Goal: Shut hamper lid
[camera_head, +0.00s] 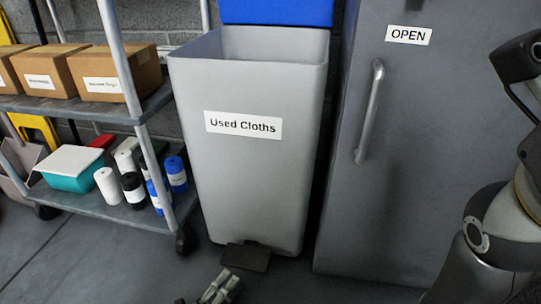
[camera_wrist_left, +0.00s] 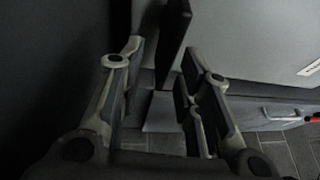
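The hamper (camera_head: 250,170) is a tall grey bin labelled "Used Cloths" in the head view. Its blue lid (camera_head: 277,11) stands raised behind the open top and is cut off by the upper edge. A dark foot pedal (camera_head: 246,257) sticks out at the hamper's base. My left gripper (camera_head: 219,287) is low in front of the hamper, just below and left of the pedal. In the left wrist view its fingers (camera_wrist_left: 164,50) are apart, with a dark flat piece, which looks like the pedal, between or beyond them. My right gripper is out of view.
A shelf cart (camera_head: 95,205) with boxes, bottles and a teal tub (camera_head: 74,180) stands left of the hamper. A grey cabinet (camera_head: 400,150) marked "OPEN", with a vertical handle (camera_head: 369,110), stands close on the right. Floor in front is clear. My right arm shows at the right edge.

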